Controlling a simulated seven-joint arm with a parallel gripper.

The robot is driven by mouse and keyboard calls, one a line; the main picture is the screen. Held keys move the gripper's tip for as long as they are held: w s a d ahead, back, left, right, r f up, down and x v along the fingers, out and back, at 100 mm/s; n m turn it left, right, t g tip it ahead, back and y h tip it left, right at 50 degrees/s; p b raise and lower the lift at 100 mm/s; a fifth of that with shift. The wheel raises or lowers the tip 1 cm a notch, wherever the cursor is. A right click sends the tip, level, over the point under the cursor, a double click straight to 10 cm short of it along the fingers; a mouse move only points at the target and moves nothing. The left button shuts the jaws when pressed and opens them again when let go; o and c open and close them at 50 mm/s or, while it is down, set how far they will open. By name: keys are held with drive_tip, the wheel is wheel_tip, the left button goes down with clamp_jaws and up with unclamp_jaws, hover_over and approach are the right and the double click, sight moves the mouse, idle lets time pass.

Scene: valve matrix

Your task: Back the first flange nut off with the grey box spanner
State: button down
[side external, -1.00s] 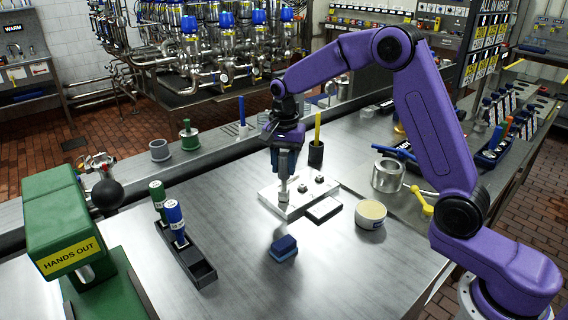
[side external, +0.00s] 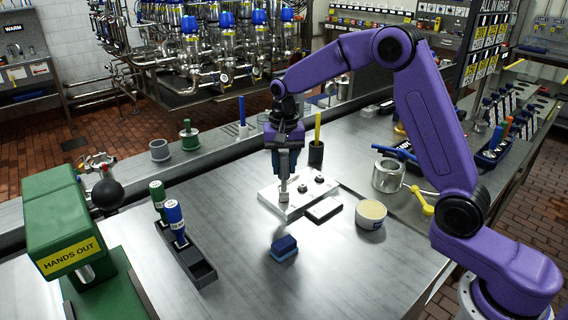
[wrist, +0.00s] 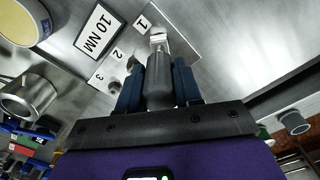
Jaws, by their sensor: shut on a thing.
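My gripper (side external: 284,165) is above the pale metal plate (side external: 268,197), its dark blue fingers shut on the grey box spanner (wrist: 159,80). The spanner stands about upright. Its bright lower end (side external: 284,196) is down at the plate by the mark 1 (wrist: 142,22). The first flange nut is hidden at that end, so I cannot tell how far the spanner sits over it. The two other nuts, the middle one (side external: 303,187) and the far one (side external: 319,178), stand uncovered on the plate.
A 10 NM card (wrist: 98,31) lies beside the plate. A cream-topped round tub (side external: 370,214), a blue block (side external: 285,247) and a dark holder with a yellow rod (side external: 317,150) stand nearby. A dark rack (side external: 195,262) is at left.

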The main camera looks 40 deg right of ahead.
drive_tip(key=shift+n, duration=1.4)
drive_tip(key=n, duration=0.3)
drive_tip(key=shift+m, duration=0.7)
drive_tip(key=shift+r, duration=3.05)
